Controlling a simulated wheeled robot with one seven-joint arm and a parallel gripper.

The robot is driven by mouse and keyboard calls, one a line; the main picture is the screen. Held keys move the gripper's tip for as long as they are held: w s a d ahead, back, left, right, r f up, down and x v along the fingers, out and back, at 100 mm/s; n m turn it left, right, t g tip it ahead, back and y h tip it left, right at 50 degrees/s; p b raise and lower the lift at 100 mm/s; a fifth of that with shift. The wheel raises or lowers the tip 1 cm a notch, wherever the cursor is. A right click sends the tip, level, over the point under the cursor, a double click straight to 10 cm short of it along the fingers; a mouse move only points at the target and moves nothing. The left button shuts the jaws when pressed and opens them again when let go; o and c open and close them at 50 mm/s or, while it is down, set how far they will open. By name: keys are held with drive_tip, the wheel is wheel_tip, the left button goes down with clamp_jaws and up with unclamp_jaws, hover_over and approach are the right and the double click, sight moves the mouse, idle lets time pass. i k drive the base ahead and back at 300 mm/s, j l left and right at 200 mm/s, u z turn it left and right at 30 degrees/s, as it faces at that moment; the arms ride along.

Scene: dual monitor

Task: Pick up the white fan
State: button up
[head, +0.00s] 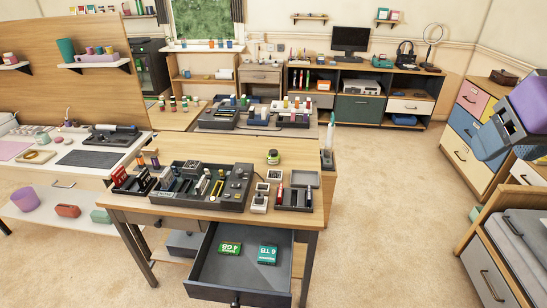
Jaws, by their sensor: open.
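A purple and dark grey part of my arm shows at the right edge, well away from the table. I cannot make out my gripper's fingertips in this view.
The black parts tray (207,185) and another dark tray (294,199) fill much of the tabletop. An open drawer (215,270) juts out below, holding a green card (230,248) and a teal box (268,254). The carpet (385,220) right of the table is clear.

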sight(274, 175)
drive_tip(key=i+l+u, duration=0.1)
drive_tip(key=l, duration=0.25)
drive_tip(key=i+l+u, duration=0.7)
drive_tip(key=l, duration=0.3)
drive_tip(key=i+l+u, duration=0.25)
drive_tip(key=l, duration=0.15)
drive_tip(key=l+u, duration=0.25)
drive_tip(key=l, duration=0.15)
drive_tip(key=i+l+u, duration=0.35)
drive_tip(key=i+l, duration=0.15)
